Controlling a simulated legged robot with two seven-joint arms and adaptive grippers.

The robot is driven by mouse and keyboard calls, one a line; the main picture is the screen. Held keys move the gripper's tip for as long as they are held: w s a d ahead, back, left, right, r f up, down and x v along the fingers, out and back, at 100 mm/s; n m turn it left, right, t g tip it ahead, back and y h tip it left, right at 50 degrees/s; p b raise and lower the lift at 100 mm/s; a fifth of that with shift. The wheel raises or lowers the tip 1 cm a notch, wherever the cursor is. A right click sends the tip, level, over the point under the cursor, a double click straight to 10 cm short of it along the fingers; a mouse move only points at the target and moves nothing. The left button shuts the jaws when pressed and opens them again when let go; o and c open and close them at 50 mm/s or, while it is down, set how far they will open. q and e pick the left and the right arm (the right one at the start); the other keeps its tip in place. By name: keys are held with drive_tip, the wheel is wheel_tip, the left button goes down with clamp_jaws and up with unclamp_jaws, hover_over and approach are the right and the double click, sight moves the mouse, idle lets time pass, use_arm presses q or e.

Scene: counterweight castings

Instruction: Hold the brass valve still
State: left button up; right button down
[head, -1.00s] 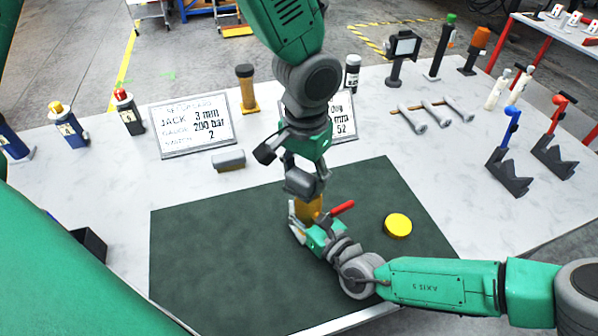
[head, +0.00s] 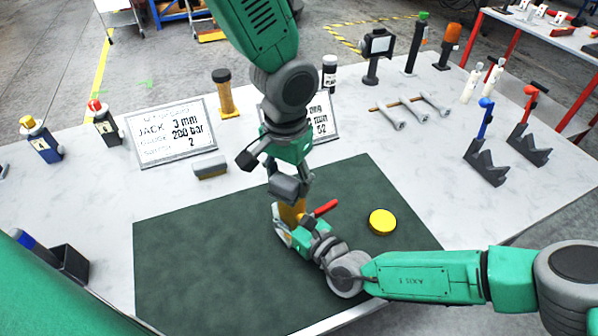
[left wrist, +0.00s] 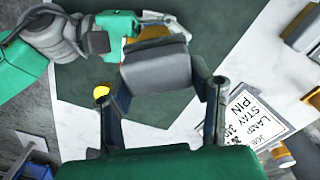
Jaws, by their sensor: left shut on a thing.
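The brass valve (head: 291,213) stands on the dark green mat (head: 200,265), with a red lever (head: 326,208) pointing up right beside it. My left gripper (head: 287,184) is above the valve, shut on a dark grey block. The block (left wrist: 157,68) fills the space between its fingers in the left wrist view and partly covers the brass part behind it. My right gripper (head: 293,230) is low at the valve, with a pale finger against its left side. The valve's lower part is hidden by this gripper, so its grip is unclear.
A yellow disc (head: 382,222) lies on the mat right of the valve. A sign (head: 170,130) and a grey block-like item (head: 210,168) are behind the mat. Wrenches (head: 410,110) and two dark V-shaped stands (head: 487,170) are at right. The mat's left half is clear.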

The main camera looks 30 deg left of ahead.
use_arm(q)
drive_tip(key=shift+s+a, duration=0.4)
drive_tip(key=shift+s, duration=0.35)
drive_tip(key=shift+r, duration=3.95)
use_arm(e)
drive_tip(key=c, duration=1.5)
unclamp_jaws()
drive_tip(key=shift+o, duration=0.2)
drive_tip(key=shift+v, duration=3.9)
drive_tip(key=shift+w, duration=0.1)
use_arm(q)
drive_tip(key=shift+s, duration=0.1)
use_arm(e)
drive_tip(key=shift+d, duration=0.15)
